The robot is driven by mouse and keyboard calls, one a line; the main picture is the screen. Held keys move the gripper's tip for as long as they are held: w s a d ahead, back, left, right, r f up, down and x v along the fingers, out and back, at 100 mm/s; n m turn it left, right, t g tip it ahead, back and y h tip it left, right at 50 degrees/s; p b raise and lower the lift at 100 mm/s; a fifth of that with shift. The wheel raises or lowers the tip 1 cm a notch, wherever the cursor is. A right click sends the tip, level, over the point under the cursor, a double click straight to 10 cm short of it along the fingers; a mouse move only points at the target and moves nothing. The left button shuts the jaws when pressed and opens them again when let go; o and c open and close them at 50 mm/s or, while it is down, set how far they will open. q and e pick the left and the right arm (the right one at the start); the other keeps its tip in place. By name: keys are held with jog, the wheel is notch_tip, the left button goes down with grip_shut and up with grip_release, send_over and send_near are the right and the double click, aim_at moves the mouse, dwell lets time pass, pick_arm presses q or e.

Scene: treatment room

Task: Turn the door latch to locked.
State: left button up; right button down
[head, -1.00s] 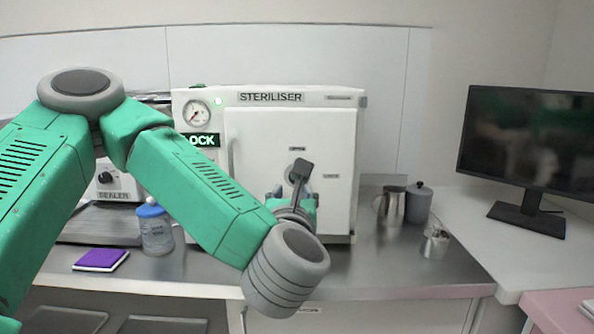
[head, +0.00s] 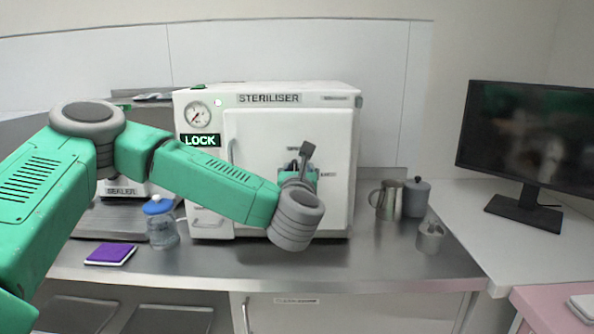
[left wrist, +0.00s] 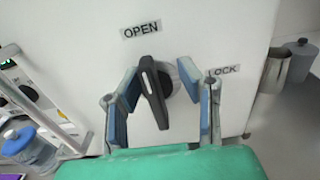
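The steriliser (head: 250,112) is a white cabinet on the steel bench. In the left wrist view, the black door latch (left wrist: 153,95) stands nearly upright beside its grey hub, its upper end towards the OPEN label (left wrist: 141,30). The LOCK label (left wrist: 223,70) is to the right, partly behind a finger. My left gripper (left wrist: 163,92) is open at the door, blue-padded fingers either side of the latch. I see no clear grip on it. My right gripper is not in view.
A lit LOCK panel (head: 200,140) sits under the gauge. A blue-capped jar (head: 161,222) and purple pad (head: 110,254) stand left of the steriliser. Metal jugs and a canister (head: 416,197) stand right. A monitor (head: 525,140) is further right. The bench front is clear.

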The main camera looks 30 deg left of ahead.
pick_arm(q)
jog(key=shift+a, duration=0.2)
jog(key=shift+c, duration=0.5)
jog(key=shift+s+a, duration=0.1)
jog(key=shift+a, duration=0.25)
grip_shut()
jog(key=shift+s+a, duration=0.15)
jog(key=shift+a, duration=0.05)
jog(key=shift+d, duration=0.35)
jog(key=shift+m, duration=0.7)
jog(key=m, duration=0.3)
jog(key=shift+w+d, duration=0.3)
jog(key=shift+w, duration=0.05)
jog(key=shift+w+d+f+m+p, duration=0.1)
jog(key=shift+d+f+m+p, duration=0.25)
jog(key=shift+m, duration=1.85)
jog(key=shift+w+d+f+m+p, duration=0.15)
jog(key=shift+m+p, duration=0.35)
jog(key=shift+m, duration=1.7)
jog(key=shift+w+d+f+m+p, duration=0.1)
jog(key=shift+f+m+p, duration=0.3)
jog(key=shift+m, duration=1.8)
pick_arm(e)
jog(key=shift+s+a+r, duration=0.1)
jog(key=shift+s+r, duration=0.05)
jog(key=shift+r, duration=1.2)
